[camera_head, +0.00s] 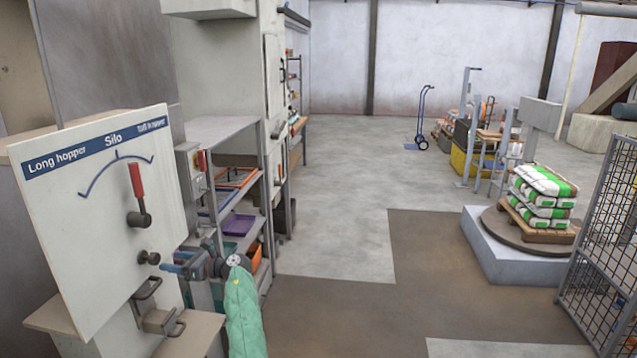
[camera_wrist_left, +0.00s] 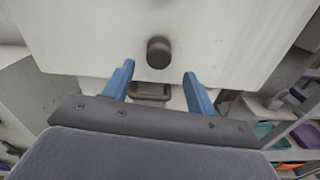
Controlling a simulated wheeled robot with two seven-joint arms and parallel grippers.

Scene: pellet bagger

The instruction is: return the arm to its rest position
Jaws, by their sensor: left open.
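My left gripper (camera_head: 168,262) is in front of the silo panel (camera_head: 85,250), to the right of a dark round knob (camera_head: 149,258). In the left wrist view my left gripper (camera_wrist_left: 159,70) is open, its two blue fingers spread with nothing between them. The knob (camera_wrist_left: 159,52) stands on the panel just beyond the fingertips, and they look apart from it. My left arm (camera_head: 245,312), in a green sleeve, reaches up from the bottom edge. The red-handled lever (camera_head: 137,185) on the panel points up, slightly left. My right gripper is not in view.
A metal handle (camera_head: 147,288) and a latch (camera_head: 160,320) sit below the knob. Shelves with trays (camera_head: 240,224) stand right of the panel. Stacked sacks (camera_head: 540,195) lie on a pallet at the right, by a mesh fence (camera_head: 608,235). The middle floor (camera_head: 340,230) is clear.

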